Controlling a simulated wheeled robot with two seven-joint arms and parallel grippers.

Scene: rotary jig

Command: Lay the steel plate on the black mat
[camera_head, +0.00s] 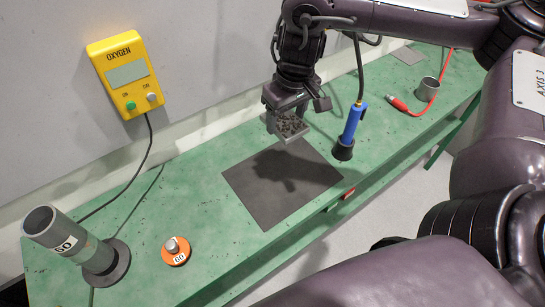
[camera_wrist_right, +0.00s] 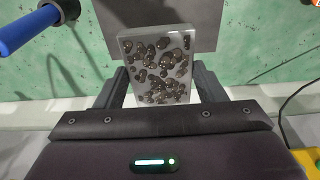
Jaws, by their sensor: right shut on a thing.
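My right gripper (camera_head: 291,101) is shut on the steel plate (camera_head: 288,126), a small grey plate with dark spots. In the right wrist view the plate (camera_wrist_right: 158,65) sits between the two fingers of the gripper (camera_wrist_right: 160,85), its spotted face toward the camera. The black mat (camera_head: 262,197) lies flat on the green bench. The plate is held above the mat's far edge, apart from it, and a shadow falls on the mat. The mat also shows beyond the plate in the right wrist view (camera_wrist_right: 207,22). My left gripper is not in view.
A blue-handled tool (camera_head: 352,124) stands just right of the mat. An orange disc (camera_head: 175,251) and a grey tube on a base (camera_head: 100,262) stand left. A yellow oxygen box (camera_head: 125,74) hangs on the wall.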

